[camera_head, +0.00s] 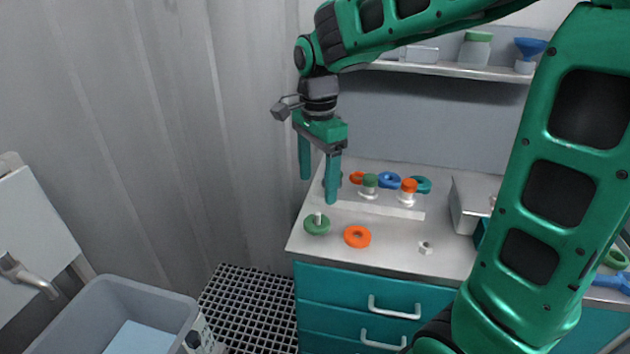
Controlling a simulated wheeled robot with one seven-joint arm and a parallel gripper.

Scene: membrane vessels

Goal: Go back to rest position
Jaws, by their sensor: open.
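My gripper (319,184) is open, with its two green fingers pointing down and apart. Nothing shows between them. It hangs near the left end of the counter (390,246), in front of the ribbed wall. My green arm reaches across the top of the view and down the right side, hiding part of the counter. Below the gripper on the counter lie a green ring with a white peg (317,224) and an orange ring (357,236).
Behind them stand a green-topped vessel (369,187), an orange-topped vessel (408,192) and a blue ring (390,180). A metal nut (425,247) lies at the front. A metal bin (469,205) stands right. A shelf (450,70) holds containers. A grey tub (115,300) is lower left.

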